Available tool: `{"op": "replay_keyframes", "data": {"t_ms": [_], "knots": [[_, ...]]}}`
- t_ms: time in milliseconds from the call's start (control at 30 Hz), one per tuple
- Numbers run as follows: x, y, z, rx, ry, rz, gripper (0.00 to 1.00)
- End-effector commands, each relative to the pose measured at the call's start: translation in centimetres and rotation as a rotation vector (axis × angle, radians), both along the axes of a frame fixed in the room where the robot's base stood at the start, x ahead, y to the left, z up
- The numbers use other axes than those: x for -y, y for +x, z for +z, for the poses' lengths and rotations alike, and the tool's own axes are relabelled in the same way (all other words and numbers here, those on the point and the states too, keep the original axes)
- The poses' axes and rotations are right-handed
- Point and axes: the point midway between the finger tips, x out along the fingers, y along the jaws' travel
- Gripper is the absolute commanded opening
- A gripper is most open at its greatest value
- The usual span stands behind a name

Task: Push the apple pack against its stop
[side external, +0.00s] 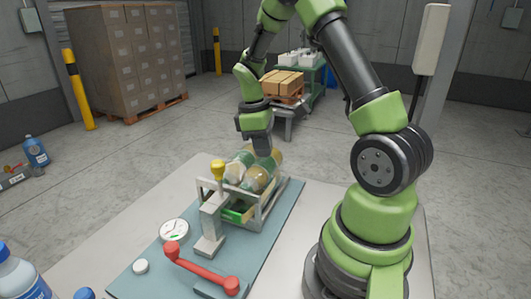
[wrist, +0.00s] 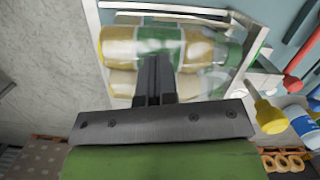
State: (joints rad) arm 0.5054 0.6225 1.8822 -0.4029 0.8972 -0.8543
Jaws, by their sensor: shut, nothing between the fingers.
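The apple pack (side external: 259,178) is a pair of yellowish bottles with white and green on them, lying in a pale metal frame (side external: 271,213). In the wrist view the pack (wrist: 165,45) lies just beyond the fingers, with the frame's bar (wrist: 92,30) along its left. My gripper (side external: 264,151) is shut and empty, pointing down at the far end of the pack. In the wrist view the shut fingers (wrist: 154,60) overlap the pack's near bottle. I cannot tell whether they touch it. Which part of the frame is the stop is unclear.
A grey post with a yellow knob (side external: 217,169) stands at the frame's near end. A red-handled lever (side external: 200,270), a round dial (side external: 174,232) and a white cap (side external: 140,266) are nearer on the teal mat (side external: 140,287). Bottles stand at the lower left.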

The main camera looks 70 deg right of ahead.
Motion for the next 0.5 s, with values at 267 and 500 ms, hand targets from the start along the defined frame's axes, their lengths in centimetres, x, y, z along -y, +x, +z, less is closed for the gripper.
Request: {"op": "replay_keyframes", "data": {"t_ms": [267,500], "knots": [[0.1,-0.6,-1.6,0.0,0.001,0.001,0.0],[0.1,-0.6,-1.8,-0.002,0.002,-0.003,0.0]]}}
